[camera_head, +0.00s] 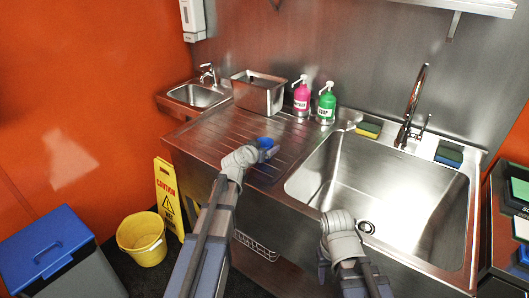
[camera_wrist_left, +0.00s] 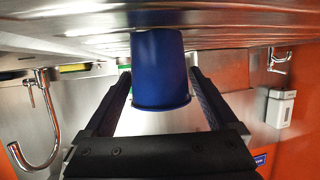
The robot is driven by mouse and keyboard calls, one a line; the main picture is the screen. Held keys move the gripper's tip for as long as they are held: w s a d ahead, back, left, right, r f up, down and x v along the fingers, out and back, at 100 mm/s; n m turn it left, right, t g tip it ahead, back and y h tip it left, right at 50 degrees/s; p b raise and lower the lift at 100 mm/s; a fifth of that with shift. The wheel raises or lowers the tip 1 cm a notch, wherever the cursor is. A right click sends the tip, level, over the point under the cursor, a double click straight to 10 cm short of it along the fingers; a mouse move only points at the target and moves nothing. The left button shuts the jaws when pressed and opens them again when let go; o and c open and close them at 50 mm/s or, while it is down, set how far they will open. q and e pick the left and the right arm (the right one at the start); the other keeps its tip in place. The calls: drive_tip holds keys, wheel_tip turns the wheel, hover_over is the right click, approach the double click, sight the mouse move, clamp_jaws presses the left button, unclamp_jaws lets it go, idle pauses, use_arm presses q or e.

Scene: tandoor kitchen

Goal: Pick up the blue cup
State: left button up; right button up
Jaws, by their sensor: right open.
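The blue cup (camera_head: 265,142) is on the ribbed steel drainboard (camera_head: 215,125), left of the large sink. In the left wrist view, which looks upside down, the cup (camera_wrist_left: 160,68) lies between the two black fingers of my left gripper (camera_wrist_left: 160,72).
A steel container (camera_head: 258,95), a pink bottle (camera_head: 301,97) and a green soap bottle (camera_head: 326,105) stand behind the cup. The large sink (camera_head: 400,195) with its faucet (camera_head: 412,105) is to the right. A yellow bucket (camera_head: 142,238) and caution sign (camera_head: 168,197) stand on the floor at left.

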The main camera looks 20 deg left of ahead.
use_arm(q)
drive_tip(key=c, duration=1)
wheel_tip(320, 180, up, 10)
drive_tip(key=p, duration=1)
